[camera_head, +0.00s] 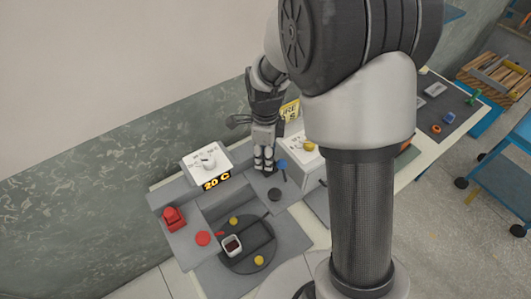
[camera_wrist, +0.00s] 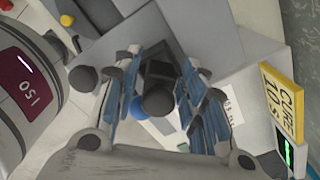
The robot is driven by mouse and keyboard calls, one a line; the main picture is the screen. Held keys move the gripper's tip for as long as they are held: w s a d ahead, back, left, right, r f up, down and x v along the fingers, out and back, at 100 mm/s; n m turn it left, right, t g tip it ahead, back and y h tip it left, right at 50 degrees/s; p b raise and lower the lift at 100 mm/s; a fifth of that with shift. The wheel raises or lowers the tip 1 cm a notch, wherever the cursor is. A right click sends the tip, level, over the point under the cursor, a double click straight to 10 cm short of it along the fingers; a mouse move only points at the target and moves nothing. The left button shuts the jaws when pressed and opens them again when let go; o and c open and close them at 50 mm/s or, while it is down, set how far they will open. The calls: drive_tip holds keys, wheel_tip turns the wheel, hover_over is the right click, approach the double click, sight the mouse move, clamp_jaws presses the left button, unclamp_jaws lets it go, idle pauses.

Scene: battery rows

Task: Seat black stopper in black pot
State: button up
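My gripper (camera_head: 264,166) points down at the back of the bench. In the wrist view its two fingers (camera_wrist: 160,62) stand apart, with a black piece (camera_wrist: 158,98) between them. The piece has a rounded near end and a squarer part beyond; it looks like the black stopper, but I cannot be sure. Gaps show beside it, so the fingers do not appear closed on it. A dark round thing (camera_head: 275,194) sits on the grey surface in front of the gripper, perhaps the black pot. It seems to show also in the wrist view (camera_wrist: 83,78).
A blue-topped piece (camera_head: 282,163) stands close right of my gripper. In front is a dark round plate (camera_head: 236,262) with yellow pieces and a white cup (camera_head: 231,245). A yellow CURE sign (camera_wrist: 283,101) stands near.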

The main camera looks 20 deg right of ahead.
drive_tip(key=shift+o, duration=0.4)
wheel_tip(320, 180, up, 13)
drive_tip(key=p, duration=0.3)
drive_tip(key=s+r+n+t, duration=0.2)
drive_tip(key=s+r+n, duration=0.2)
drive_tip(key=s+n, duration=0.6)
drive_tip(key=s+r+n+t, duration=0.2)
drive_tip(key=s+r+n, duration=0.3)
drive_tip(key=s+n, duration=0.6)
drive_tip(key=shift+r+n+t, duration=0.15)
drive_tip(key=shift+n+t, duration=0.15)
drive_tip(key=shift+n, duration=0.9)
drive_tip(key=shift+s+d, duration=0.1)
drive_tip(key=shift+s, duration=0.05)
